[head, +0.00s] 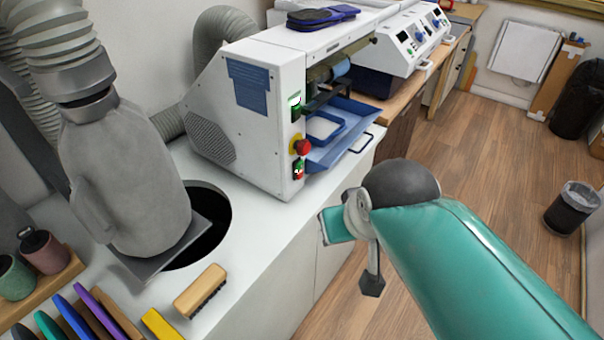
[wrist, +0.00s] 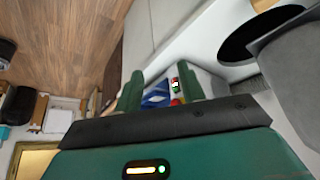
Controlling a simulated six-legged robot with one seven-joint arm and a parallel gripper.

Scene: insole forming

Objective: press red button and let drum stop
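The white machine (head: 255,110) stands on the white counter at the centre of the head view. Its front edge carries a red mushroom button (head: 302,147) on a yellow base, a green switch (head: 295,106) above and a red-and-green switch (head: 298,169) below. The drum (head: 330,68) shows partly inside the opening; whether it turns cannot be told. My gripper (wrist: 162,90) is open and empty, its two teal fingers apart. In the wrist view, a red knob (wrist: 176,102) shows beyond the fingers, partly hidden. My gripper is apart from the machine, to its lower right in the head view.
A blue tray (head: 340,130) juts from the machine's front. A grey hood and hose (head: 125,180) stand over a round hole at left. A brush (head: 201,290) lies on the counter (head: 255,240).

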